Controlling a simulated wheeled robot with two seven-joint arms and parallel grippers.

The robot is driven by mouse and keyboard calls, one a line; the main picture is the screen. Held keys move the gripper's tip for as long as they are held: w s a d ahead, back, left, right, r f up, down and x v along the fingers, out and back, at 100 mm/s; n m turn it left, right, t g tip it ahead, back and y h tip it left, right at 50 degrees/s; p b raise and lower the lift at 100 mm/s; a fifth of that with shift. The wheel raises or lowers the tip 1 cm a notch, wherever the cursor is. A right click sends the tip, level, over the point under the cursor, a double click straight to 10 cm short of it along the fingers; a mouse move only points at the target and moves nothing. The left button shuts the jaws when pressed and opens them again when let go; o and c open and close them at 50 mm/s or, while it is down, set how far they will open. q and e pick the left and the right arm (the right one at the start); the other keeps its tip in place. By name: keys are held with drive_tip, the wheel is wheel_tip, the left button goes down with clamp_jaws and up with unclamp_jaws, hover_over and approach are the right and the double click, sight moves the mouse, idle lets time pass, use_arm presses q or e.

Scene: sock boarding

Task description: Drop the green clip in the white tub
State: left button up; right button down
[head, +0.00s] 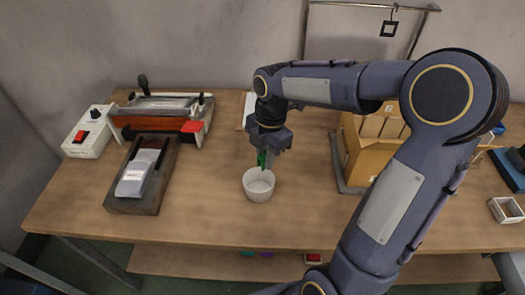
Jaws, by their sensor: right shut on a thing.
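The green clip (262,158) is in the jaws of my right gripper (266,153), which points down above the white tub (258,190). The clip shows just over the tub's far rim; I cannot tell whether it touches the rim. The white tub stands upright on the wooden table, and the part of its inside that shows looks empty. My right gripper is shut on the clip, and the jaws partly hide it. My left gripper is not in view.
A sealing device (165,112) with a white control box (88,135) stands at the back left. A dark board (125,203) with a labelled packet lies before it. A cardboard box (362,160) stands to the right behind my right arm. The table (210,215) is clear around the tub's left.

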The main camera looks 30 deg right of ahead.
wheel_tip(320, 180, down, 5)
drive_tip(key=b, duration=0.3)
drive_tip(key=shift+r, duration=0.2)
drive_tip(key=c, duration=1.2)
unclamp_jaws()
drive_tip(key=shift+r, duration=0.1)
drive_tip(key=r, duration=0.5)
drive_tip(key=d+r, duration=0.1)
drive_tip(key=r, duration=0.1)
drive_tip(key=shift+w+r, duration=0.15)
drive_tip(key=shift+r, duration=0.15)
